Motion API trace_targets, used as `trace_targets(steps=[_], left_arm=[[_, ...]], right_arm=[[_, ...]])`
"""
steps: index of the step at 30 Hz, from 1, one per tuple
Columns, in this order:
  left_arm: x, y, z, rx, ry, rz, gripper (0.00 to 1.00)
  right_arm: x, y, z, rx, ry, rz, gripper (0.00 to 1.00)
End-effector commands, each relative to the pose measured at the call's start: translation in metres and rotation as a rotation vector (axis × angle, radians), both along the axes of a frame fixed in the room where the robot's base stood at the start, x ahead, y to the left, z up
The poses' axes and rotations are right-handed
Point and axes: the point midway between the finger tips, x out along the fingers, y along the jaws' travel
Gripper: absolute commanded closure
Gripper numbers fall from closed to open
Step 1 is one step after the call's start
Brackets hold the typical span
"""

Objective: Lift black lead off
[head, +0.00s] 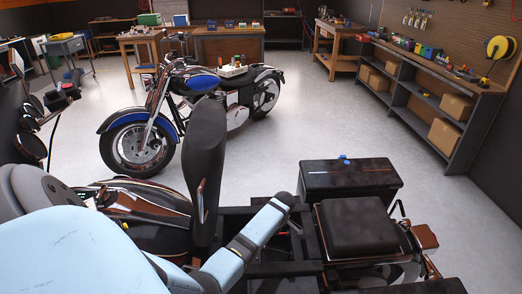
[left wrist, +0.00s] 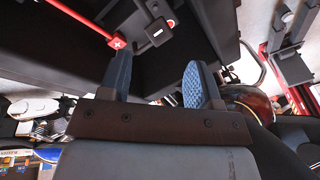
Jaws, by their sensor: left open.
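In the left wrist view a small black block with a white minus mark (left wrist: 157,31), which looks like the black lead's end, sits inside a dark bay. A red clamp with a white plus (left wrist: 117,43) and a red lead are to its left. My left gripper (left wrist: 158,64) is open and empty; its two blue-padded fingers point toward the bay, with the black end between and beyond them, apparently untouched. In the head view my light-blue left arm reaches over the dark motorcycle's open frame; its fingers and the leads cannot be made out there. My right gripper is not seen.
The raised black seat (head: 205,170) stands just left of my arm. A black case (head: 348,180) and a rear seat pad (head: 355,228) lie to the right. A blue motorcycle (head: 190,100) stands behind, with clear floor around it. Shelves (head: 425,95) line the right wall.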

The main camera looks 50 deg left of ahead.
Motion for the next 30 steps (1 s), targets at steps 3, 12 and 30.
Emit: trace_targets(steps=[3, 12, 30], left_arm=[[-0.016, 0.008, 0.027, 0.008, -0.149, 0.299, 0.43], [-0.033, 0.013, 0.059, -0.033, -0.335, 0.739, 0.43], [-0.027, 0.021, -0.036, -0.034, -0.34, 0.766, 0.43]], right_arm=[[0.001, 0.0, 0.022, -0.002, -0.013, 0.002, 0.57], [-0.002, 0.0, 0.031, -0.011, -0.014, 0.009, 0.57], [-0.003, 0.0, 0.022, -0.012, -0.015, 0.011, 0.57]])
